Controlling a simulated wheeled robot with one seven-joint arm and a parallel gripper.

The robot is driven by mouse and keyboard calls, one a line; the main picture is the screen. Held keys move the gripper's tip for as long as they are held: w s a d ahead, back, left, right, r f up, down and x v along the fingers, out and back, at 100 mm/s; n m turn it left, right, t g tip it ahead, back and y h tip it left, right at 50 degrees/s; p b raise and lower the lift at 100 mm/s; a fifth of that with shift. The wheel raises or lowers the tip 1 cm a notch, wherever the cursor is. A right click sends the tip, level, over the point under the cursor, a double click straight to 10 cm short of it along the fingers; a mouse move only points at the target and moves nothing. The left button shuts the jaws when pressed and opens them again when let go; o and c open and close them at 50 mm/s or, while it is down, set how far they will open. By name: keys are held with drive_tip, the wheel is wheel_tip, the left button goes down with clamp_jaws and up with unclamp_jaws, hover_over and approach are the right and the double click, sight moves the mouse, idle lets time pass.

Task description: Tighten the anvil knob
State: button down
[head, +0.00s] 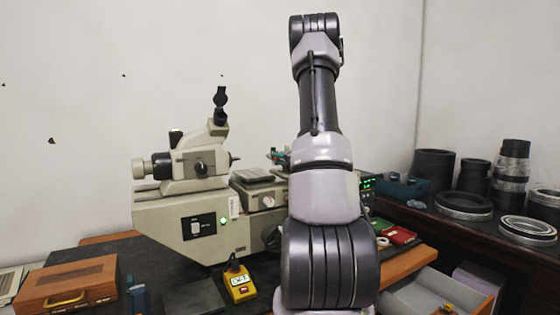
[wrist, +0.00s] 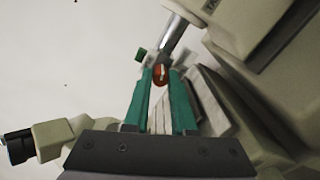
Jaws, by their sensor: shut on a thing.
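In the wrist view, my gripper (wrist: 160,72) shows its two teal fingers shut on a small orange-red knob (wrist: 160,77), which looks like the anvil knob. The knob sits between the fingertips, close to a grey metal cylinder (wrist: 174,38) of the beige measuring machine. In the head view, the measuring machine (head: 170,218) stands on the bench, with its eyepiece head at upper left. My arm hides its right part, and the knob cannot be made out there. A bit of teal from my gripper (head: 279,157) shows just left of my arm.
A yellow box (head: 239,284) and a wooden case (head: 66,284) are in front of the machine. Dark rings (head: 466,203) stand on the right-hand bench, near an open drawer (head: 437,295). Beige machine housing (wrist: 255,40) is close to the fingers on the right.

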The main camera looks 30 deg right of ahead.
drive_tip(key=shift+m, duration=1)
drive_tip(key=shift+f, duration=0.1)
drive_tip(key=c, duration=0.7)
unclamp_jaws()
drive_tip(key=shift+c, duration=0.2)
drive_tip(key=shift+s, duration=0.1)
drive_tip(key=s, duration=1)
drive_tip(key=shift+s+a, duration=0.3)
